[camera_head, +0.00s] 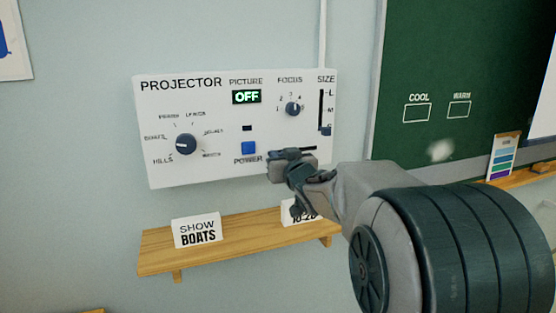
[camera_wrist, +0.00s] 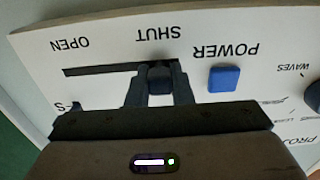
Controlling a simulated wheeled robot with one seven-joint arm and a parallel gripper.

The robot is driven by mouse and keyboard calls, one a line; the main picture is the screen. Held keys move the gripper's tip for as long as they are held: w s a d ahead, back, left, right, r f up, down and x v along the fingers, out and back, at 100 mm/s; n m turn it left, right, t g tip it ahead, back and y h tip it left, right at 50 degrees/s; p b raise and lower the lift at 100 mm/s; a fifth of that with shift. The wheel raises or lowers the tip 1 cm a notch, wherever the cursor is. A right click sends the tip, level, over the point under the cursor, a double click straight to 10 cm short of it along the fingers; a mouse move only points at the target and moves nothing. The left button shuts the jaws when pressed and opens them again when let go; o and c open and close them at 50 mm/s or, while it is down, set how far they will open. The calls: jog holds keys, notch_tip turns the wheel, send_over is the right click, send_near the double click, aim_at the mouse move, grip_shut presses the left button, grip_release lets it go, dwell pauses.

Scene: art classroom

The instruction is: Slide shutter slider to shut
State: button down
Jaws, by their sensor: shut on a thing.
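The shutter slider's dark knob (camera_wrist: 160,80) shows in the wrist view, which is upside down. It sits in a dark horizontal slot (camera_wrist: 95,71), level with the SHUT label (camera_wrist: 158,33) and away from the OPEN label (camera_wrist: 70,44). My gripper (camera_wrist: 160,86) is shut on the knob, one finger on each side. In the head view my gripper (camera_head: 278,158) reaches the lower right of the white projector panel (camera_head: 215,170). There the knob is hidden behind my gripper, and only the right part of the slot shows.
A blue POWER button (camera_head: 248,148) is just left of my gripper. The picture display (camera_head: 247,97) reads OFF. The focus dial (camera_head: 292,108), size slider (camera_head: 326,130) and picture dial (camera_head: 186,144) share the panel. A wooden shelf (camera_head: 245,240) with cards is below.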

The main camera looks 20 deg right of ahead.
jog(key=shift+a, duration=0.15)
jog(key=c, duration=1.3)
grip_release()
jog(key=shift+c, duration=0.2)
jog(key=shift+o, duration=0.3)
jog(key=shift+a, duration=0.15)
jog(key=shift+s, duration=0.1)
jog(key=shift+s, duration=0.2)
jog(key=s+d+b, duration=0.1)
jog(key=s, duration=1.2)
jog(key=shift+s, duration=0.1)
